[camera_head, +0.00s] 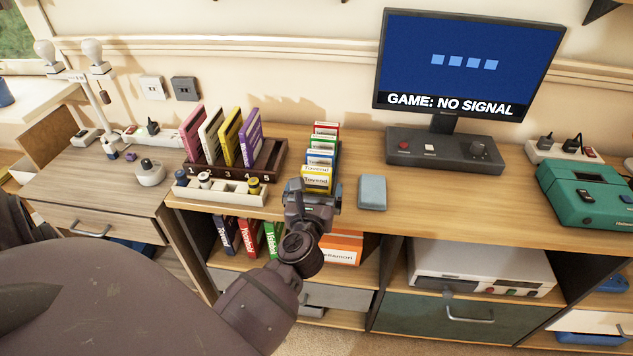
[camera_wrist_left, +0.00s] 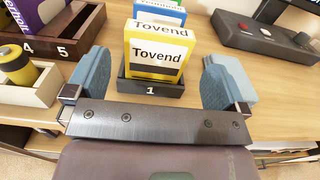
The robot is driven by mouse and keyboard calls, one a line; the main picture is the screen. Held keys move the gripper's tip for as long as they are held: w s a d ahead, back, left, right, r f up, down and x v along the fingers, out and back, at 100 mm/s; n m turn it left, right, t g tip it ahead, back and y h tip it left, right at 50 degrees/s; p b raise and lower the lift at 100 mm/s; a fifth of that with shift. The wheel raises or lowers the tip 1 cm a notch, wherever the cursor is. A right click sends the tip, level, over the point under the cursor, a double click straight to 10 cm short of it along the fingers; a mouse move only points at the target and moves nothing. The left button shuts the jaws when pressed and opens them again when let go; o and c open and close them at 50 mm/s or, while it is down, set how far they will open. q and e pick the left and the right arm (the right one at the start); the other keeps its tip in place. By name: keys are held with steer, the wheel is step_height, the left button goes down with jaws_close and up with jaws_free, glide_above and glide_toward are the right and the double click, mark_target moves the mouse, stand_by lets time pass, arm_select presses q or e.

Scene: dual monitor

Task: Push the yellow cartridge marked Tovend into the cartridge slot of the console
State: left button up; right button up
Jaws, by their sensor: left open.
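A yellow cartridge (camera_head: 316,182) with a white label reading Tovend stands upright at the front of a dark rack. My right gripper is not in view.
More cartridges fill the rack (camera_wrist_left: 118,88) behind. Left are a numbered rack of cases (camera_head: 235,172) and a tray of bottles (camera_head: 220,193). A grey-blue block (camera_head: 372,192) lies to the right. The monitor (camera_head: 470,62) reads "GAME: NO SIGNAL". The desktop (camera_head: 450,205) right of the block is clear.

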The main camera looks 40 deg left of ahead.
mark_target(316, 178)
arm_select(q)
steer(key=x, duration=0.5)
steer(key=shift+s+r, duration=0.1)
steer(key=shift+r, duration=0.15)
steer(key=c, duration=1)
